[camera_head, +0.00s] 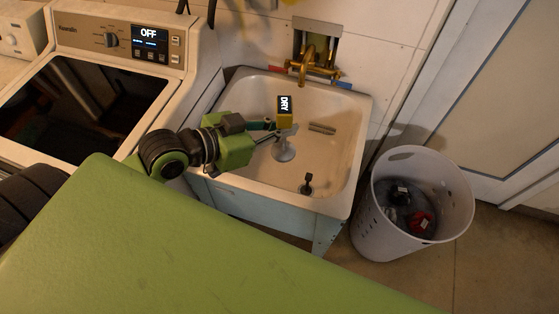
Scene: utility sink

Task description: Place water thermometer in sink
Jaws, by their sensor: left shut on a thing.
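The water thermometer (284,104) is a small yellow block with a dark display reading "DRY". My left gripper (280,130) reaches in from the left over the sink and is shut on the thermometer, its fingers at the thermometer's lower part. A pale round disc on a short stem (284,152) shows just below the fingers; I cannot tell whether it belongs to the thermometer. The white sink (335,160) has no visible water. The thermometer appears over the basin, but its height above the bottom is unclear. My right gripper is out of view.
A brass faucet (314,66) is on the wall behind the sink. A small dark object (307,184) is near the basin's front. A washing machine (118,38) marked "OFF" stands left. A white laundry basket (447,200) with dark and red items stands right.

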